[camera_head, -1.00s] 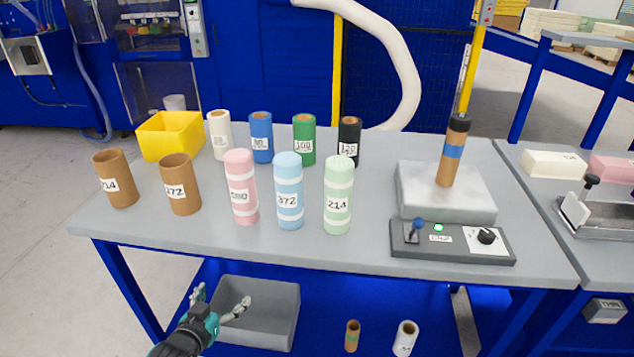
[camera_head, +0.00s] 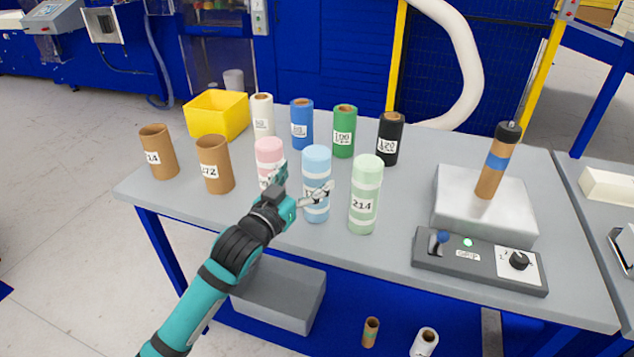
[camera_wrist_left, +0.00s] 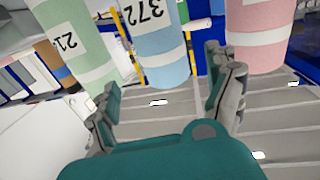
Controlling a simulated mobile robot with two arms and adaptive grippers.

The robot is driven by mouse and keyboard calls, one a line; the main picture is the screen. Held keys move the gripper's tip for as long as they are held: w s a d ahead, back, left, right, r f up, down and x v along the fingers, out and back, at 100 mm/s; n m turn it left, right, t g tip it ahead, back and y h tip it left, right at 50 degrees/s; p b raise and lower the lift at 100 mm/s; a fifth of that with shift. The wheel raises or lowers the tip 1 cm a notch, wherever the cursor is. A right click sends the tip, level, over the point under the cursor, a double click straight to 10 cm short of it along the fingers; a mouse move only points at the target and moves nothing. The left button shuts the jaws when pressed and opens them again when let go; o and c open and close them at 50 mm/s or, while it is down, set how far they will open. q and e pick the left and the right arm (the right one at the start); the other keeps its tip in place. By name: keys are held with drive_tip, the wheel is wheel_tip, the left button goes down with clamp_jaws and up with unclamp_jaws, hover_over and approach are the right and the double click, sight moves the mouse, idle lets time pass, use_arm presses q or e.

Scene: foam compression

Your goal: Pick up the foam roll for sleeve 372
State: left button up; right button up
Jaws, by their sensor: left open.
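The light blue foam roll labelled 372 (camera_head: 316,165) stands upright on the table between the pink and green rolls. My left gripper (camera_head: 306,185) is open in front of it, with a finger crossing its label in the head view. In the left wrist view the blue roll (camera_wrist_left: 162,65) stands ahead, between the open fingers (camera_wrist_left: 165,92), with its 372 label readable. Whether a finger touches it I cannot tell. The brown sleeve 372 (camera_head: 214,168) stands upright at the left of the table. My right gripper is not in view.
The pink roll (camera_head: 269,152) is partly hidden by my gripper; the green roll 214 (camera_head: 364,200) stands close at right. Several coloured tubes and a yellow bin (camera_head: 217,120) stand behind. A press base (camera_head: 485,212) and control box (camera_head: 480,262) are at right.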

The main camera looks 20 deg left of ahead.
sight(309, 170)
use_arm(q)
drive_tip(key=shift+w+d, duration=0.15)
drive_tip(key=shift+w, duration=0.85)
drive_tip(key=w+p, duration=0.1)
drive_tip(key=w, duration=0.2)
drive_tip(key=shift+w+d+r, duration=0.1)
drive_tip(key=shift+w, duration=0.2)
drive_tip(key=shift+w+d+p, duration=0.1)
drive_tip(key=shift+w+p, duration=0.2)
drive_tip(key=shift+w, duration=0.2)
drive_tip(key=c, duration=1.2)
drive_tip(key=shift+c, duration=0.3)
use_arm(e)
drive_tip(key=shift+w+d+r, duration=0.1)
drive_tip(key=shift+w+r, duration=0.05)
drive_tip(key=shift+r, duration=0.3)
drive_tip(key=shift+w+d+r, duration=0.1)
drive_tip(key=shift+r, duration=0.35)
